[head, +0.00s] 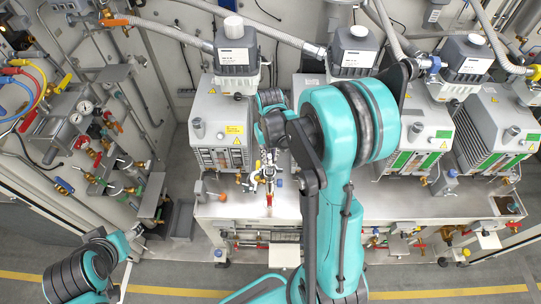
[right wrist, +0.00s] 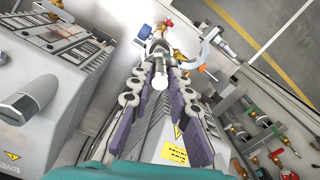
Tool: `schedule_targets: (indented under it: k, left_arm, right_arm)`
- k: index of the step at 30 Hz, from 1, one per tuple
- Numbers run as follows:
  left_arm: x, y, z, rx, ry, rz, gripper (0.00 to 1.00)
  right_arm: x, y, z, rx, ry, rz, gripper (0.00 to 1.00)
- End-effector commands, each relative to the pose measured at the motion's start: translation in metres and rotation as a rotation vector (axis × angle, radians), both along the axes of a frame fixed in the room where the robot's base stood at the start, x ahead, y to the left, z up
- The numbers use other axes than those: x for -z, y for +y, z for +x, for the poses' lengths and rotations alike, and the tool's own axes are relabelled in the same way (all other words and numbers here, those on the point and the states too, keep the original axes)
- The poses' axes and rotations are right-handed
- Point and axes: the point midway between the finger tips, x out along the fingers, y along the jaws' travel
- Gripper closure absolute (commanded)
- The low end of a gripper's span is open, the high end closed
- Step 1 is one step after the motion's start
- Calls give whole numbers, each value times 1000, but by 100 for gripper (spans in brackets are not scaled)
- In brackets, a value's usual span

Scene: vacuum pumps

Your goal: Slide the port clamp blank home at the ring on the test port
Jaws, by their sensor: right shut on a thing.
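My right gripper (right wrist: 160,88) is shut on a small pale, round-ended piece, which I take to be the port clamp blank (right wrist: 160,80). The piece sits between the fingertips in the right wrist view. Just beyond it is metal pipework with a red-handled valve, apparently the test port (right wrist: 165,45); the fingertips overlap it, so I cannot tell whether blank and ring touch. A grey curved clamp-like part (right wrist: 212,45) stands right of the port. In the head view my right gripper (head: 266,174) is small and partly hidden by my arm, over the bench front.
Several grey vacuum pumps stand along the bench, one left of my right arm (head: 222,130). The bench top (head: 235,208) has bare room near its front edge. A panel with gauges and hoses (head: 75,125) stands at the left. Valves line the bench front below.

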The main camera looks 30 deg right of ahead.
Motion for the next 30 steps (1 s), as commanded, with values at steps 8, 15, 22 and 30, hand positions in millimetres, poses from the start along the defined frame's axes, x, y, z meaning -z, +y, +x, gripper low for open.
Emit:
schedule_targets:
  k: [8,15,22,30]
  left_arm:
    - [6,0,0,0,0,0,44]
    - [30,0,0,0,0,0,44]
    - [47,0,0,0,0,0,44]
    - [46,0,0,0,0,0,44]
  right_arm:
    - [3,0,0,-7,0,-3,100]
    - [28,0,0,-6,0,-3,100]
    - [47,0,0,-6,0,-3,100]
    - [46,0,0,-6,0,-3,100]
